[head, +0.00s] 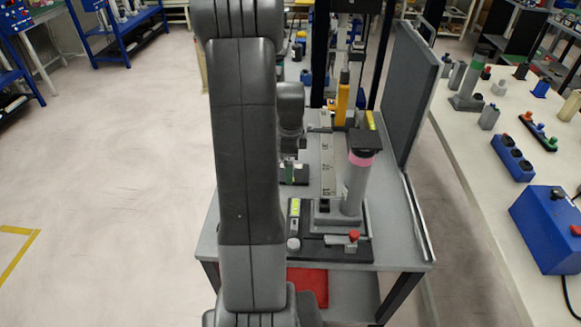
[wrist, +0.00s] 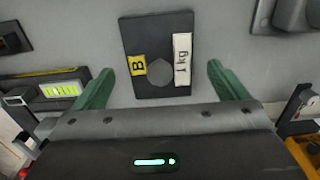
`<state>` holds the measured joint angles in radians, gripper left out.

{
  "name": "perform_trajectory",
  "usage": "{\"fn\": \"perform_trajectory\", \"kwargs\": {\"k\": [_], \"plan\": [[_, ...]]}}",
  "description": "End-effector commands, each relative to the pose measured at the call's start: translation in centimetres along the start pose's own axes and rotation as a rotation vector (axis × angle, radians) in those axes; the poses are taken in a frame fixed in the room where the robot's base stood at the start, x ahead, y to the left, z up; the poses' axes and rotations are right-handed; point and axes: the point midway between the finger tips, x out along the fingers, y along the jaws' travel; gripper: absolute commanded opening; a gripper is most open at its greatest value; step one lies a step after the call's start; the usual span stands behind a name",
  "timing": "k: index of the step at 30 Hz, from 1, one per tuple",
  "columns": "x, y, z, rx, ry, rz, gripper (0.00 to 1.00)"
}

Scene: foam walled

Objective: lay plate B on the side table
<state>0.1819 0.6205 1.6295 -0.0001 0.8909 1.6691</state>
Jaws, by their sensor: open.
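My gripper (wrist: 160,72) is open, with one green finger on each side of the plate and a gap to both. In the head view my gripper (head: 289,170) is low over the grey table (head: 395,235), and a dark edge of the plate (head: 302,175) shows beside it. My arm hides part of this area. I cannot tell which surface is the side table.
A grey column stand (head: 355,185) with a red knob stands on the near part of the grey table. A dark upright panel (head: 408,95) borders its right side. A long pale bench (head: 480,150) with several devices is further right. Open floor (head: 110,180) lies to the left.

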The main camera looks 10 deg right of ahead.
Motion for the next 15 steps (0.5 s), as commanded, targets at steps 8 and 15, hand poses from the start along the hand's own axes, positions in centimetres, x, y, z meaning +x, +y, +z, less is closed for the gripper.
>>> {"fn": "perform_trajectory", "kwargs": {"k": [8,15], "plan": [[-6.3,-0.1,0.0,0.000,-0.001,-0.005,0.94],[-9.2,0.0,0.0,0.000,0.000,-0.002,0.94]]}}
